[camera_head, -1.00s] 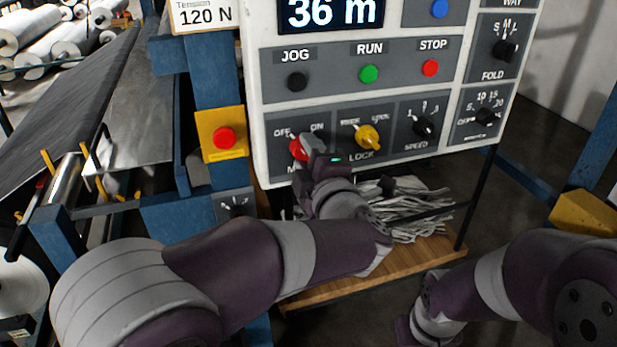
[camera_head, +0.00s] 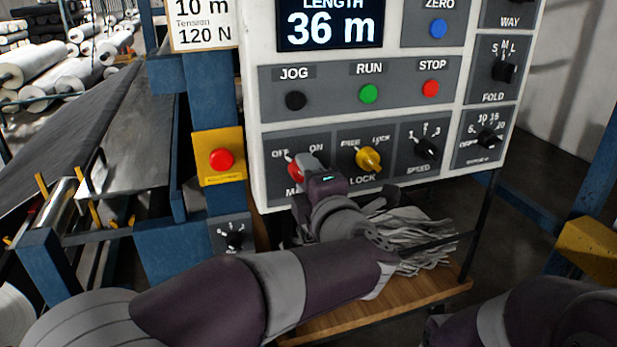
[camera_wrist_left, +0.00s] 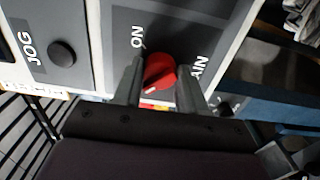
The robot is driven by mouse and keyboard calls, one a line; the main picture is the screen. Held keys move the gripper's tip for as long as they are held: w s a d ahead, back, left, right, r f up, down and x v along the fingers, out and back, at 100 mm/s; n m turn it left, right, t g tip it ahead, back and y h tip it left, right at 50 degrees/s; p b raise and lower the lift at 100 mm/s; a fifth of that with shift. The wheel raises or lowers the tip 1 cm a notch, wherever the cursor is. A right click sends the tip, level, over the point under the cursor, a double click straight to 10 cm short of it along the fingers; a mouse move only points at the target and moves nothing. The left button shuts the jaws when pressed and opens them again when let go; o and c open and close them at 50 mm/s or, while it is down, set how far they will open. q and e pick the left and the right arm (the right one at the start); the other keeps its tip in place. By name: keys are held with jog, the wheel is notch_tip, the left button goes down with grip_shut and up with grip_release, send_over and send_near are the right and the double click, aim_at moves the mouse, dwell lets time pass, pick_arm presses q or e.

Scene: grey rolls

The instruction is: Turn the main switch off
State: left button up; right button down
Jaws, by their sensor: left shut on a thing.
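The main switch is a red knob (camera_head: 293,170) at the lower left of the control panel, between the OFF and ON labels. My left gripper (camera_head: 304,164) reaches it from the front right and hides part of it. In the left wrist view the red knob (camera_wrist_left: 161,72) sits between the two fingers of my left gripper (camera_wrist_left: 159,90), which is shut on it. The knob's white mark is at its lower end there, on the side away from the ON label; the OFF label is hidden. My right arm shows at lower right in the head view, its gripper out of view.
A yellow lock knob (camera_head: 368,159) is close to the right of the gripper, then a black speed knob (camera_head: 427,148). A red button on a yellow box (camera_head: 219,160) is to the left. A wooden shelf (camera_head: 425,295) with grey strips lies below.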

pick_arm(q)
jog(key=o, duration=1.1)
jog(key=shift+a, duration=0.1)
jog(key=shift+c, duration=0.2)
jog(key=shift+s, duration=0.1)
jog(key=b+v, duration=0.1)
jog(key=v, duration=1.1)
jog(key=shift+s, duration=0.3)
